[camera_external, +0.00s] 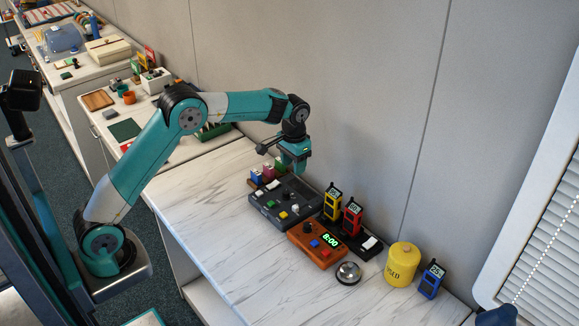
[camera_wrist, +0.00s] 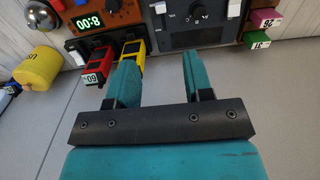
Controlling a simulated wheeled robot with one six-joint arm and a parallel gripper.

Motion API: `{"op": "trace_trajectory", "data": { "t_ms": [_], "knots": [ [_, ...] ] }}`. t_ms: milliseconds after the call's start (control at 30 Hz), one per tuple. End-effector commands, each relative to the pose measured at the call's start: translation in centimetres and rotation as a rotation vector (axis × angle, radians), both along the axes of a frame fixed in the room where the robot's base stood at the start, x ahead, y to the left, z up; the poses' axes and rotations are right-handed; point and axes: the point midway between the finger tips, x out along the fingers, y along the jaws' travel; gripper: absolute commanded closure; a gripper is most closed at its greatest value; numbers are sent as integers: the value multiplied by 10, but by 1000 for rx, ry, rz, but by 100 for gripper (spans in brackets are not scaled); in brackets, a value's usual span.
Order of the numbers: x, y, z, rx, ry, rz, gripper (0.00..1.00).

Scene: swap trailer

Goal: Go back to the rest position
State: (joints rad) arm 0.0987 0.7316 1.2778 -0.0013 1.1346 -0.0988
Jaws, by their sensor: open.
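My arm is teal with black joints and reaches over the white marbled counter (camera_external: 205,220) from the left. My gripper (camera_external: 292,165) hangs above the back of a dark grey control panel (camera_external: 268,206). In the wrist view my gripper (camera_wrist: 158,75) has its two teal fingers spread apart, with nothing between them. The dark panel (camera_wrist: 198,25) lies beyond the fingertips there. Whether the fingers touch anything is not clear from the outside view, but they look clear of the panel.
A yellow device (camera_external: 333,202) and a red device (camera_external: 352,217) stand in a black holder. An orange timer (camera_external: 316,246), a silver bell (camera_external: 348,273), a yellow canister (camera_external: 401,265) and a blue device (camera_external: 431,280) stand rightward. The wall (camera_external: 340,90) is close behind. The counter's left front is clear.

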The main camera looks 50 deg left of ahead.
Motion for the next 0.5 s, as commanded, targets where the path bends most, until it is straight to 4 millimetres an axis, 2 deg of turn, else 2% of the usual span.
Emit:
{"op": "trace_trajectory", "data": {
  "t_ms": [133, 233, 367, 500],
  "knots": [
    [-20, 26, 25, 16, -18, 60, 53],
    [-58, 63, 55, 46, -42, 150, 53],
    [-134, 118, 88, 112, -74, 293, 53],
    [-230, 163, 107, 198, -102, 432, 53]
  ]
}}
